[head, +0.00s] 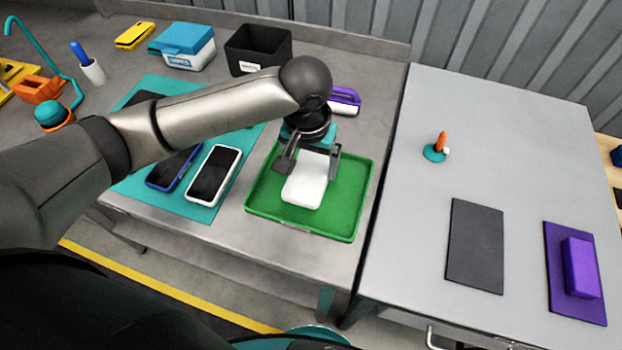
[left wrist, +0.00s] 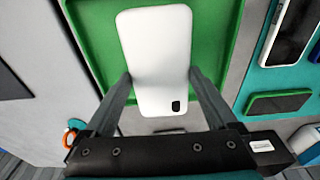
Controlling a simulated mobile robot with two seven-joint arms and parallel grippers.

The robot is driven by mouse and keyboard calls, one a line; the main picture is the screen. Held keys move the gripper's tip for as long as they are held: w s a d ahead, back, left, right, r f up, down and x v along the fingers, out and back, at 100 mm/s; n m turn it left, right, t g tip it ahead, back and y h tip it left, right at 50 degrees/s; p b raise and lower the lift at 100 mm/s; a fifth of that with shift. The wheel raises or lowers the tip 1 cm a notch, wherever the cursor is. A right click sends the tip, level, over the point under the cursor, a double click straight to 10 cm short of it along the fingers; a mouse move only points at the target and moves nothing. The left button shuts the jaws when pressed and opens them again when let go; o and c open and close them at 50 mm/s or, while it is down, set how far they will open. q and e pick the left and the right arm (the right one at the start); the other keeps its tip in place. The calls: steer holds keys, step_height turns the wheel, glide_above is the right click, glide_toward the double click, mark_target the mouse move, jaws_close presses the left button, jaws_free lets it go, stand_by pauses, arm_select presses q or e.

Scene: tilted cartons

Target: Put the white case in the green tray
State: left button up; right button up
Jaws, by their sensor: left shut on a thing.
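The white case (head: 306,181) is over the green tray (head: 347,223) in the head view. In the left wrist view the white case (left wrist: 158,50) shows its flat back with a dark camera cutout at the near end. My left gripper (head: 312,158) is shut on the case, one finger at each long side. The green tray (left wrist: 222,75) shows around and behind the case. I cannot tell whether the case touches the tray floor. My right gripper is not in view.
A teal mat (head: 200,212) left of the tray carries a white-framed phone (head: 214,175) and a blue-framed phone (head: 172,170). A black bin (head: 258,50) and a purple-handled item (head: 345,100) stand behind.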

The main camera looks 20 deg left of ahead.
mark_target(311, 171)
arm_select(q)
step_height(311, 171, down, 5)
steer(key=shift+f+b, duration=0.1)
steer(key=shift+b, duration=0.45)
steer(key=o, duration=1.1)
steer(key=shift+o, duration=0.2)
steer(key=shift+r, duration=0.4)
steer(key=r+p, duration=0.1)
steer(key=r, duration=0.2)
steer(key=s+r+p, duration=0.1)
steer(key=r, duration=0.3)
steer(key=r+p, duration=0.1)
steer(key=r, duration=0.3)
steer(key=shift+s+r, duration=0.2)
